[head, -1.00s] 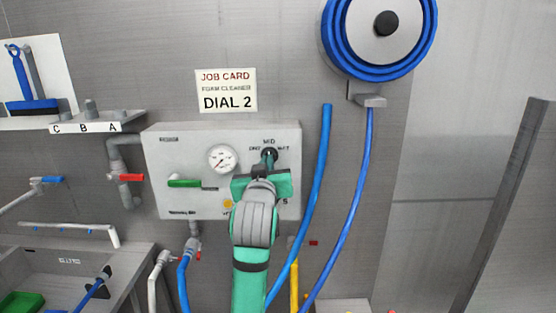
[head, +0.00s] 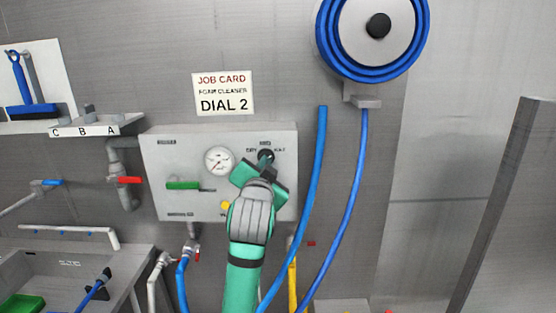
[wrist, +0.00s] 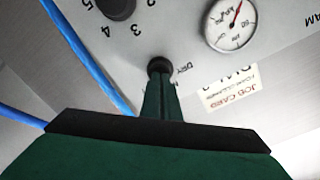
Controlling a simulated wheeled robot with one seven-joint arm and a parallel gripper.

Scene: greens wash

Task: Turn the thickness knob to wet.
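The thickness knob (head: 266,153) is a small dark knob at the upper right of the grey panel, with DRY at its left, MID above and WET at its right. My gripper (head: 264,163) reaches it from below, its green hand tilted with the left end higher. In the wrist view the closed fingers (wrist: 160,95) meet at the black knob (wrist: 158,65), with DRY printed beside it. The fingers look shut on the knob. They cover part of it, so I cannot tell where its pointer stands.
The grey panel (head: 160,150) also bears a round gauge (head: 219,161) and a green-handled valve (head: 183,185). A numbered dial (wrist: 120,8) shows in the wrist view. A job card (head: 223,93) reading DIAL 2 hangs above. A blue hose (head: 318,170) runs close at the right.

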